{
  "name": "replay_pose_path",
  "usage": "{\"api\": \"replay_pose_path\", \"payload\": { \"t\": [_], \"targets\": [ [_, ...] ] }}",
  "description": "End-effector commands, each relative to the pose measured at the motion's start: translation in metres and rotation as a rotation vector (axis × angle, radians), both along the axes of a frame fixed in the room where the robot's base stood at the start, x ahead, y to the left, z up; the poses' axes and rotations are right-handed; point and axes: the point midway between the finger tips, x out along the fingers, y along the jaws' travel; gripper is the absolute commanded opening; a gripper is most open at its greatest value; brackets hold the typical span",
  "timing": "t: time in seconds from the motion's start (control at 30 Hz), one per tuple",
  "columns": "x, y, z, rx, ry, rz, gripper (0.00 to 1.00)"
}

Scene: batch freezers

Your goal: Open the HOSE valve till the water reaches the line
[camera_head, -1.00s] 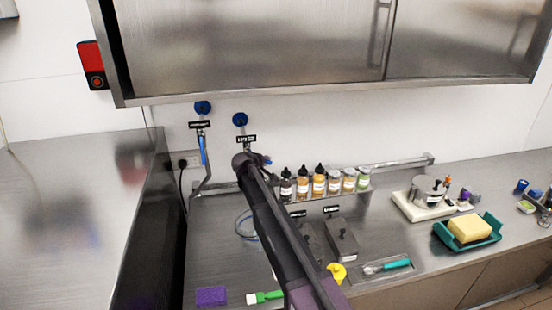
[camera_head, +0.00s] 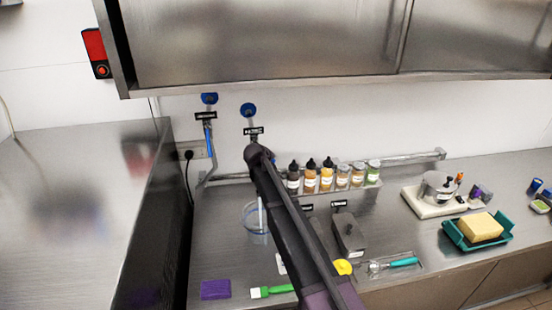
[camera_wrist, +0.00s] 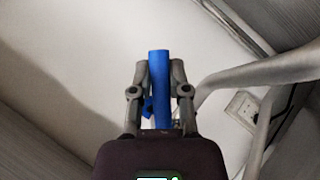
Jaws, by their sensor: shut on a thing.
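Two blue round valve knobs are on the back wall, a left one (camera_head: 209,98) and a right one (camera_head: 248,109), each above a black label too small to read. A blue lever (camera_head: 208,138) hangs below the left label. My gripper (camera_head: 258,152) is below the right label, its fingers mostly hidden by my arm. In the wrist view my gripper (camera_wrist: 160,92) is shut on a blue handle (camera_wrist: 160,75). A clear container (camera_head: 248,236) stands on the counter, partly behind my arm. A pale vertical streak, like running water, drops into it. The water level and line cannot be made out.
Several bottles and jars (camera_head: 327,178) stand on a shelf right of my arm. A grey lidded box (camera_head: 349,238), a purple sponge (camera_head: 215,289) and a green-handled brush (camera_head: 273,291) are on the counter. A steel cabinet (camera_head: 270,45) hangs above. The left counter (camera_head: 70,230) is clear.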

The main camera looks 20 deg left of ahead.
Motion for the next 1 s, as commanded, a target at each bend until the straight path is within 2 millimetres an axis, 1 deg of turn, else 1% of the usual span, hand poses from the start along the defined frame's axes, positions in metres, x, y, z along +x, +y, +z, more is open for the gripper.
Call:
{"api": "replay_pose_path", "payload": {
  "t": [0.17,0.4,0.43,0.47,0.5,0.53,1.0],
  "targets": [
    [-0.006,0.005,-0.002,-0.001,0.008,0.001,0.0],
    [-0.009,0.01,-0.002,0.0,0.007,0.007,0.0],
    [-0.009,0.01,-0.001,0.0,0.007,0.007,0.31],
    [-0.009,0.011,-0.001,0.0,0.007,0.009,0.4],
    [-0.009,0.011,-0.001,0.0,0.007,0.009,0.51],
    [-0.009,0.011,-0.001,0.0,0.007,0.009,0.57],
    [-0.009,0.013,-0.001,0.001,0.004,0.013,0.57]
  ]
}}
